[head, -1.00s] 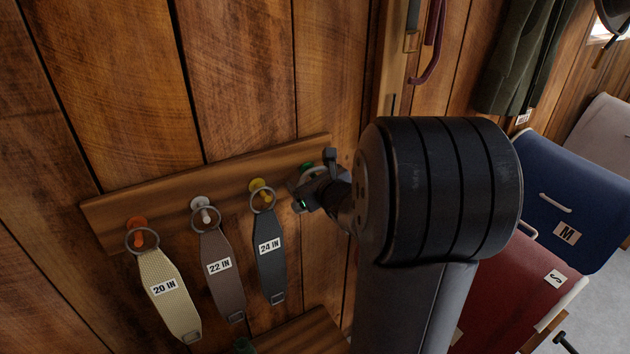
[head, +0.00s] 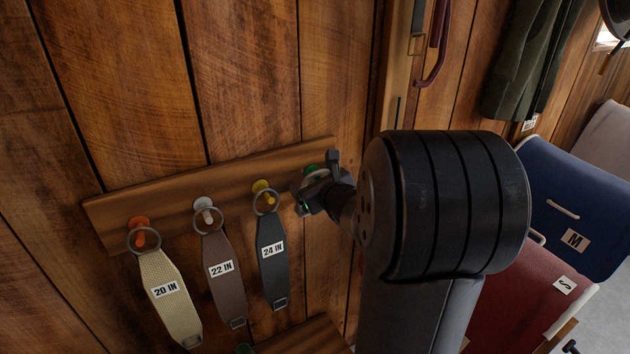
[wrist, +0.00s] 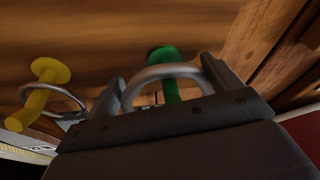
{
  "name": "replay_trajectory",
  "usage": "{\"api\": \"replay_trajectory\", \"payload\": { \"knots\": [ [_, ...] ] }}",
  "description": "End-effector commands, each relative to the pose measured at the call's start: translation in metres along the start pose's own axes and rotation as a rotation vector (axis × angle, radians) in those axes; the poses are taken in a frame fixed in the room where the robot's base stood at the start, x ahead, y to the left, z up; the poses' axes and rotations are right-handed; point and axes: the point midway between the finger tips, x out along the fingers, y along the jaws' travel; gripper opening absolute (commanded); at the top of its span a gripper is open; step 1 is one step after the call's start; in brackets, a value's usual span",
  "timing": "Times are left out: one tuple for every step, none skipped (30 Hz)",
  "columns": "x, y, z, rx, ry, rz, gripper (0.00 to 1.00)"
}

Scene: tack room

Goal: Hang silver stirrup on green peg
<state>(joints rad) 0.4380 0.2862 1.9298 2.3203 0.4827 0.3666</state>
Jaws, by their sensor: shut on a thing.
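The green peg (head: 311,170) is at the right end of the wooden rail, mostly behind my gripper (head: 320,186) in the head view. In the wrist view, my gripper (wrist: 165,88) is shut on the silver stirrup, whose grey arch (wrist: 160,73) rises between the fingers. The arch crosses in front of the green peg (wrist: 166,56), and part of the peg shows inside the stirrup's opening. I cannot tell whether the peg's tip is through it. The lower part of the stirrup is hidden by my gripper.
On the wooden rail (head: 110,208), orange (head: 139,224), white (head: 204,204) and yellow (head: 262,186) pegs hold labelled straps. The yellow peg (wrist: 48,72) and its ring are close left of my gripper. A wooden post (head: 393,75) stands to the right.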

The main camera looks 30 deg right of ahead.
Motion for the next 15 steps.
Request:
{"api": "replay_trajectory", "payload": {
  "knots": [
    [0.0011,0.0006,-0.0005,-0.001,0.001,0.001,0.41],
    [0.0011,0.0006,-0.0005,-0.001,0.001,0.001,0.87],
    [0.0012,0.0006,-0.0005,-0.001,0.001,0.001,0.91],
    [0.0012,0.0007,-0.0005,-0.001,0.001,0.002,0.93],
    [0.0012,0.0007,-0.0006,-0.001,0.001,0.002,0.96],
    [0.0012,0.0008,-0.0006,-0.001,0.001,0.002,0.99],
    [0.0012,0.0009,-0.0006,-0.001,0.001,0.002,1.0],
    [0.0012,0.0011,-0.0007,-0.001,0.001,0.003,1.0],
    [0.0012,0.0013,-0.0008,-0.001,0.001,0.003,1.0],
    [0.0013,0.0015,-0.0008,-0.001,0.001,0.003,1.0],
    [0.0013,0.0016,-0.0009,-0.001,0.001,0.004,1.0],
    [0.0013,0.0018,-0.001,-0.001,0.001,0.004,1.0],
    [0.0013,0.002,-0.001,-0.001,0.001,0.004,1.0],
    [0.0013,0.0021,-0.0011,-0.001,0.001,0.005,1.0],
    [0.0013,0.0022,-0.0011,-0.001,0.002,0.005,1.0]
  ]
}}
